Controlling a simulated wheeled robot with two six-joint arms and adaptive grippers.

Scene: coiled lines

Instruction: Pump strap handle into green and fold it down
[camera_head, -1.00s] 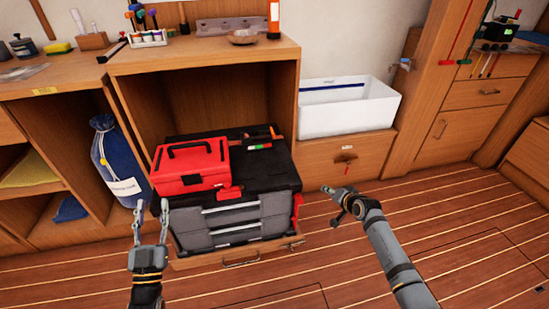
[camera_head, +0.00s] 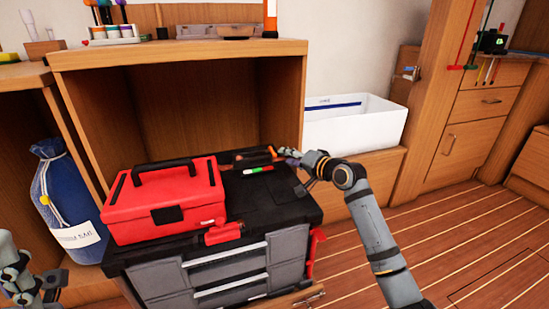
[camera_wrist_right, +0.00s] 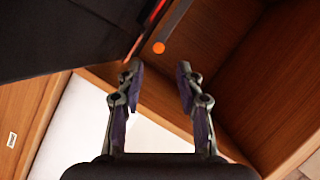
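The strap's ratchet (camera_head: 246,158) lies across the top of the black toolbox (camera_head: 270,203). A dark handle-like bar with an orange end (camera_wrist_right: 158,47) shows in the right wrist view, beyond the fingertips. A small strip with green, white and orange parts (camera_head: 257,169) sits in front of the ratchet. My right gripper (camera_head: 287,153) is at the ratchet's right end. In the right wrist view its fingers (camera_wrist_right: 158,72) are apart with nothing between them. My left gripper (camera_head: 35,292) is at the lower left, partly cut off, so its opening is unclear.
A red toolbox (camera_head: 165,205) stands on the black toolbox's left side. A wooden cubby (camera_head: 180,110) encloses the back. A white bin (camera_head: 352,130) is at the right, a blue bag (camera_head: 68,200) at the left. The floor at the right is clear.

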